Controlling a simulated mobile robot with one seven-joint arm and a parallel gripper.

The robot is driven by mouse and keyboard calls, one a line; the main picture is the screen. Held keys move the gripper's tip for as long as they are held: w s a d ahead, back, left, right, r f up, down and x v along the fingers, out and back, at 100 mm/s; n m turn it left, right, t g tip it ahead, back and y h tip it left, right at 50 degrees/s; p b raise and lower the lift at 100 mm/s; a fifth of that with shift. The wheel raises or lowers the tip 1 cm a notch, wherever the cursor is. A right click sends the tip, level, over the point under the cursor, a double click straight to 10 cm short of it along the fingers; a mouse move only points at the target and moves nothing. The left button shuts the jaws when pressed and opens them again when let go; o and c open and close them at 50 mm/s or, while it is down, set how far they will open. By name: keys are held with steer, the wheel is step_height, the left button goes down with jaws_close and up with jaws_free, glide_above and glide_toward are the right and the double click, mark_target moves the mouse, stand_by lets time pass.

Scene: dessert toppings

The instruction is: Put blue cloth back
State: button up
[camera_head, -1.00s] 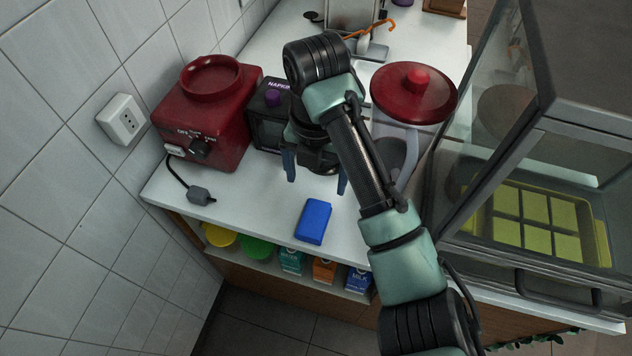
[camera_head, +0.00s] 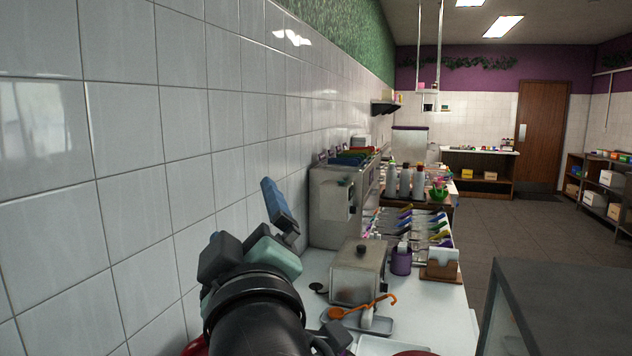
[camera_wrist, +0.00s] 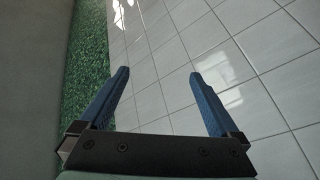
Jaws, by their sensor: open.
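My gripper (camera_wrist: 157,77) is open in the wrist view, with two blue fingers apart and nothing between them. It faces the tiled wall. In the head view my gripper (camera_head: 278,205) is raised in front of the wall at lower left, and a blue finger points up. The blue cloth is not in view now. In the earlier head frame a blue folded piece, which looks like the cloth, lies on the white counter near its front edge.
The white counter (camera_head: 402,312) holds a metal box (camera_head: 357,272), an orange-handled ladle (camera_head: 370,306), a purple cup (camera_head: 401,262) and several bottles farther back. The tiled wall (camera_head: 130,165) is close on the left. A dark-topped case (camera_head: 560,300) stands at right. Open floor lies beyond.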

steer(key=s+d+r+m+t+h, duration=0.2)
steer(key=s+d+r+m+t, duration=0.2)
steer(key=s+r+m, duration=0.2)
steer(key=s+d+r+m+t+h, duration=0.3)
steer(key=s+d+r+m+t, duration=0.1)
steer(key=s+r+m, duration=0.2)
steer(key=s+r, duration=0.1)
steer(key=s, duration=0.1)
steer(key=shift+s+r, duration=0.3)
steer(key=shift+r, duration=0.05)
